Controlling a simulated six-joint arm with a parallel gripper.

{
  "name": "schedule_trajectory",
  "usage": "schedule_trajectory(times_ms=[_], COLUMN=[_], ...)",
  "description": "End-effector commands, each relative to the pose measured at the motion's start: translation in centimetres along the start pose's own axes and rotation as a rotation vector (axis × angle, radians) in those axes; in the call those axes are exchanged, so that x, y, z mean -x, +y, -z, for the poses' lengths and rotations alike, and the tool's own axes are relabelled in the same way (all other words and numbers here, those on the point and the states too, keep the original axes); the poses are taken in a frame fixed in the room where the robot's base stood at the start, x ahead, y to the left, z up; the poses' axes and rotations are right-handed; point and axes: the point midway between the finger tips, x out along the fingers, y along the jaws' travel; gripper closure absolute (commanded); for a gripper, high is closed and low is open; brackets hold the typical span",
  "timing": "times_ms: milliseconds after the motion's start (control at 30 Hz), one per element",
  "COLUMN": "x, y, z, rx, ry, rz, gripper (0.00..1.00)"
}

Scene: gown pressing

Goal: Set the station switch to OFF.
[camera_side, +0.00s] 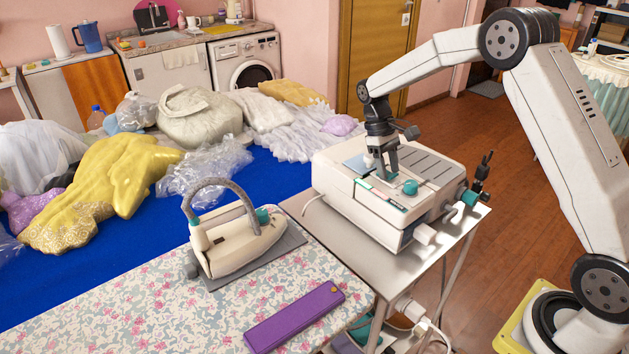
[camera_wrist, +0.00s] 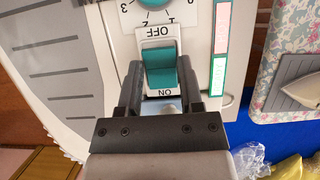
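The station switch is a teal rocker in a white frame (camera_wrist: 160,62) on top of the white steam station (camera_side: 375,205). In the wrist view its labels read upside down, OFF at the upper end and ON at the lower end. I cannot tell for sure which end is pressed down. My gripper (camera_wrist: 160,82) is open and empty, with one dark finger on each side of the rocker's lower, ON half. In the side view my gripper (camera_side: 387,176) points down at the station top and hides much of the switch. Contact cannot be made out.
A teal-pointer dial (camera_wrist: 152,8) lies just beyond the OFF end; its teal knob shows in the side view (camera_side: 405,188). An iron (camera_side: 235,235) rests on a grey pad on the floral board. A purple case (camera_side: 295,316) lies near the board's front edge.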

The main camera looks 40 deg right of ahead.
Motion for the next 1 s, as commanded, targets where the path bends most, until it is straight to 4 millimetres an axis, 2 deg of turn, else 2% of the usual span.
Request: schedule_trajectory(times_ms=[33, 100, 133, 467, 1000], x=[0.01, 0.02, 0.02, 0.00, -0.27], y=[0.00, 0.00, 0.00, 0.02, 0.01], z=[0.00, 0.00, 0.00, -0.15, -0.78], rx=[0.000, 0.000, 0.000, 0.000, 0.001], ry=[0.000, 0.000, 0.000, 0.044, 0.291], rz=[0.000, 0.000, 0.000, 0.000, -0.001], gripper=[0.71, 0.94, 1.00, 1.00, 1.00])
